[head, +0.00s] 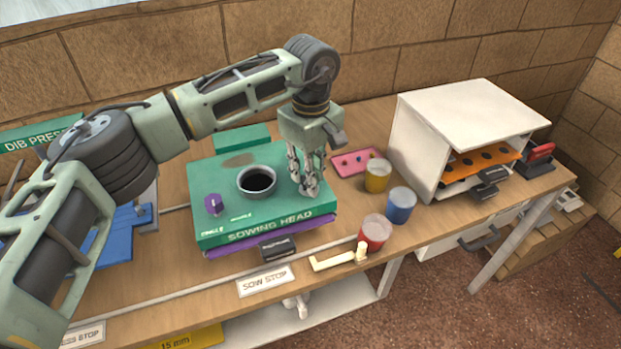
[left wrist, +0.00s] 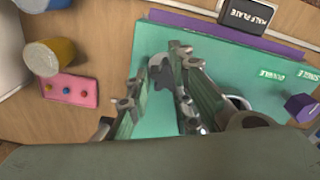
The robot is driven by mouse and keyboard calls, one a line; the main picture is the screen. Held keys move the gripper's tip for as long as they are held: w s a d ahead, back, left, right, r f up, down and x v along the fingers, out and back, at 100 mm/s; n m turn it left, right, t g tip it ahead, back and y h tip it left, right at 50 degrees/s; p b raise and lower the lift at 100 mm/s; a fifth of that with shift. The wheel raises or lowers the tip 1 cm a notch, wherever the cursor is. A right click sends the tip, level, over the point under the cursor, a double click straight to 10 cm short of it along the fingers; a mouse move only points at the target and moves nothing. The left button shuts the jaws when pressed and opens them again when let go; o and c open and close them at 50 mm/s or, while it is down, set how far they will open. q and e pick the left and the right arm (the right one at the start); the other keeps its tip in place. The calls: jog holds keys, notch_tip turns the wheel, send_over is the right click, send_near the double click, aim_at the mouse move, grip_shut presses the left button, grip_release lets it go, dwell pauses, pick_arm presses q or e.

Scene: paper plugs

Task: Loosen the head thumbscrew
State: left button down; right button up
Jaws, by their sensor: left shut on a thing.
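The green sowing head (head: 215,222) sits on the bench, marked SOWING HEAD on its front, with a round dark-filled hopper (head: 257,182) and a purple knob (head: 213,204) on top. My left gripper (head: 309,188) points down at the right part of the head's top. In the left wrist view, a small grey part (left wrist: 162,74), which looks like the head thumbscrew, sits between my left fingers (left wrist: 163,68). My left gripper is shut on it. In the head view, the fingers hide most of the thumbscrew. My right gripper is not in view.
Right of the head are a pink tray (head: 345,166) with small coloured balls and yellow (head: 377,177), blue (head: 400,206) and red (head: 374,233) cups. A white open box (head: 420,150) stands farther right. A cream L-shaped stop (head: 335,261) lies by the front edge.

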pick_arm(q)
jog(key=n, duration=0.5)
jog(key=n+b, duration=0.1)
jog(key=n, duration=0.1)
jog(key=shift+a+f, duration=0.25)
jog(key=shift+a, duration=0.05)
jog(key=n, duration=0.4)
jog(key=shift+s+n+b, duration=0.1)
jog(key=shift+n+b, duration=0.2)
jog(key=shift+n, duration=0.1)
jog(key=n, duration=0.3)
jog(key=shift+s+n, duration=0.15)
jog(key=shift+n, duration=0.15)
jog(key=shift+f, duration=0.1)
jog(key=c, duration=1.9)
grip_release()
jog(key=o, duration=0.5)
jog(key=shift+s+d+r, duration=0.1)
jog(key=shift+r, duration=0.15)
